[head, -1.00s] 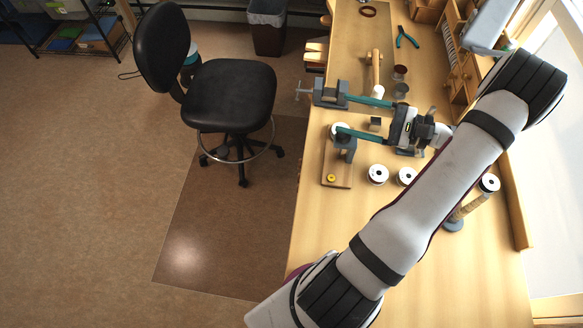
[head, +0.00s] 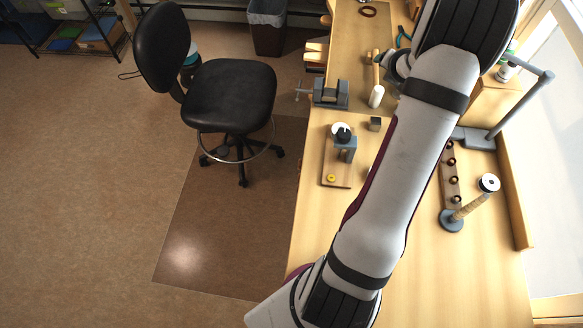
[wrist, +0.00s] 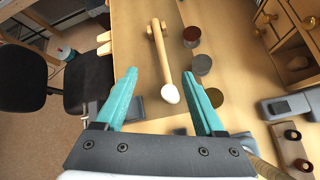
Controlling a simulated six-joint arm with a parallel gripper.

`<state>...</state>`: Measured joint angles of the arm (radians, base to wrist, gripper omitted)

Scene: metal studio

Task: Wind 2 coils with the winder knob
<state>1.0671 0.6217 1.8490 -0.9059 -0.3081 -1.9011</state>
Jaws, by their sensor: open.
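The winder has a wooden base (head: 340,170) near the bench's left edge in the head view. A grey post (head: 345,152) on it carries a black knob (head: 344,136) beside a white disc, and a yellow button (head: 331,178) sits at its front. Several dark coppery coils stand on a wooden strip (head: 446,190); some also show in the wrist view (wrist: 292,135). My gripper (wrist: 160,80) is open and empty, teal fingers spread, above the bench near a mallet. In the head view my arm mostly hides it. The winder is not seen in the wrist view.
A mallet (wrist: 164,55) lies on the bench between my fingers' lines of sight. A vise (head: 331,93) and a grey block (head: 375,124) stand near the winder. A stand (head: 453,220) with a white-topped post and a lamp-like grey arm (head: 520,105) are at right.

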